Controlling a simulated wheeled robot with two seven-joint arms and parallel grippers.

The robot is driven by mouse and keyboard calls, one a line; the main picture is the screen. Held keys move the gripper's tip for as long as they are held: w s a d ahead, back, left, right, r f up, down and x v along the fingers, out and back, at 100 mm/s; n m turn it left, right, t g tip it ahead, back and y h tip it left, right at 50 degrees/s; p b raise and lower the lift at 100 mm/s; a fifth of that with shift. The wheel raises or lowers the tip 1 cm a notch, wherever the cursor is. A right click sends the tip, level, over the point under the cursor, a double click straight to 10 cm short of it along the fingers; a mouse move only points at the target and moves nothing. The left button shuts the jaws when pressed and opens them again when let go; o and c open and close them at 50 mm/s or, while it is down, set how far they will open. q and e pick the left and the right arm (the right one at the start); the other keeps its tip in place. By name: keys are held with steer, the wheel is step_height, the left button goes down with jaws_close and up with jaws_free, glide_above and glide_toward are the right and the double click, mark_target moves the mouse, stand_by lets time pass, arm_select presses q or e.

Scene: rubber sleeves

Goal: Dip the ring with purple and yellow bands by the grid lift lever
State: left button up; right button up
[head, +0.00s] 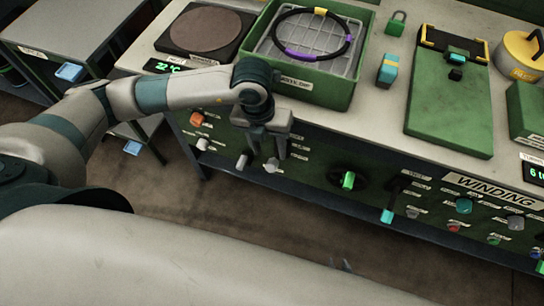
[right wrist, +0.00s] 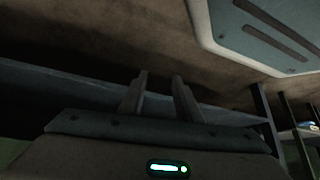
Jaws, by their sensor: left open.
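The black ring with purple and yellow bands (head: 288,48) lies on the wire grid (head: 266,46) in the green tank (head: 322,90) at the top of the head view. My left gripper (head: 264,152) is open and empty, pointing down in front of the panel below the tank, close to small grey knobs or levers. A black lever with a teal tip (head: 388,214) hangs on the panel further right. The panel labels are too small to read, so I cannot tell which control is the grid lift lever. My right gripper (right wrist: 160,78) is open and empty in the right wrist view.
A dark round plate (head: 206,30) sits left of the tank. An orange knob (head: 197,118) and a green knob (head: 348,181) project from the panel.

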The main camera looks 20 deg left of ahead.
mark_target(272, 160)
arm_select(q)
steer(key=f, duration=0.5)
steer(key=shift+d, duration=0.35)
steer(key=shift+f, duration=0.5)
arm_select(e)
steer(key=shift+w+a+r+t, duration=0.3)
steer(key=shift+w+a+r, duration=0.2)
steer(key=shift+w, duration=0.2)
arm_select(q)
steer(key=shift+c, duration=0.3)
arm_select(e)
steer(key=shift+s+f, duration=0.1)
steer(key=shift+s, duration=0.05)
arm_select(q)
steer(key=c, duration=1)
jaws_close()
steer(key=shift+w+f, duration=0.1)
arm_select(e)
steer(key=shift+s+f, duration=0.3)
steer(key=shift+s, duration=0.4)
